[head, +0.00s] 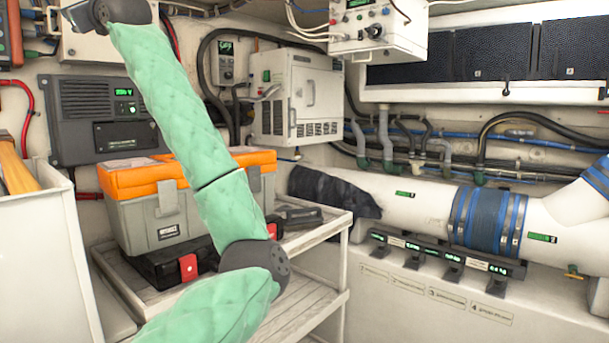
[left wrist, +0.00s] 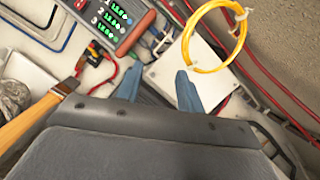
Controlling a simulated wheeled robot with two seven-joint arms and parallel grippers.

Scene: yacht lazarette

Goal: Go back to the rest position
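My left arm, in a green padded sleeve, rises from the bottom of the head view and bends up to the top left, where a dark grey joint shows at the picture's edge. The left gripper is outside the head view. In the left wrist view my left gripper (left wrist: 157,82) shows two blue fingers spread apart with nothing between them. A white box (left wrist: 208,72) with a yellow cable loop (left wrist: 243,42) lies beyond the fingertips. My right gripper is in neither view.
An orange-lidded toolbox (head: 150,217) stands on a shelf unit (head: 318,292) behind my arm. A white bin (head: 50,262) is at left. A white control box (head: 378,30) hangs above. A wooden-handled tool (left wrist: 32,118) and a meter (left wrist: 112,20) are near the left gripper.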

